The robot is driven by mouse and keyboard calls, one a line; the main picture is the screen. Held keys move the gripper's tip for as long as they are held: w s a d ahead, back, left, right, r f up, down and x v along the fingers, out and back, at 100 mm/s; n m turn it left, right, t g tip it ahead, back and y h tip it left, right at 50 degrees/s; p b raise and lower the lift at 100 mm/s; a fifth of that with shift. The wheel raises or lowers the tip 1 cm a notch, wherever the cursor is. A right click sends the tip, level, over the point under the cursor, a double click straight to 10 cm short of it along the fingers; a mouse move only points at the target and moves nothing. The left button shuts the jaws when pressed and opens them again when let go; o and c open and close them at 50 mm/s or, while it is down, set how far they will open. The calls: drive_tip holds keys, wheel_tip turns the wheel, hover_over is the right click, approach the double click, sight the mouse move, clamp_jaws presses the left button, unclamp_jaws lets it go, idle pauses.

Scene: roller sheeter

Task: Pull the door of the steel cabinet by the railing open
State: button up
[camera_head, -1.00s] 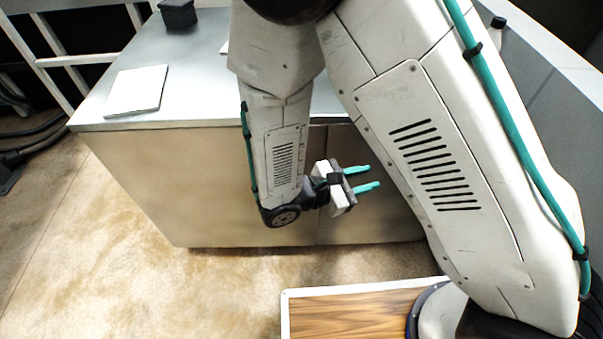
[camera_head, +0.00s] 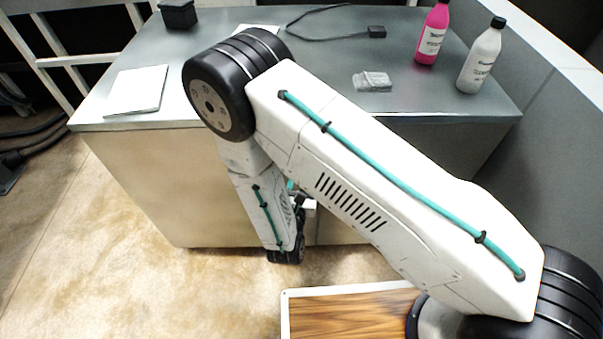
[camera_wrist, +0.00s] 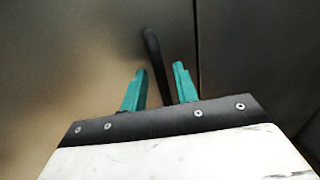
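The steel cabinet (camera_head: 160,190) has a grey top and a plain front and stands ahead of me. In the wrist view, its door (camera_wrist: 80,70) fills the left and middle, with a dark vertical seam to the right. A black bar handle (camera_wrist: 152,50) stands on the door near that seam. My gripper (camera_wrist: 160,80) is open, with one teal finger on each side of the handle's lower part and gaps visible. Contact cannot be told. In the head view, my arm mostly hides the gripper and handle. The door looks closed.
On the cabinet top (camera_head: 320,75) are a pink bottle (camera_head: 432,35), a white bottle (camera_head: 482,58), a small clear packet (camera_head: 371,81), a white sheet (camera_head: 136,89) and a black box (camera_head: 178,13). A grey panel (camera_head: 555,130) stands at right.

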drive_tip(key=shift+x, duration=1.05)
clamp_jaws()
drive_tip(key=shift+s, duration=0.15)
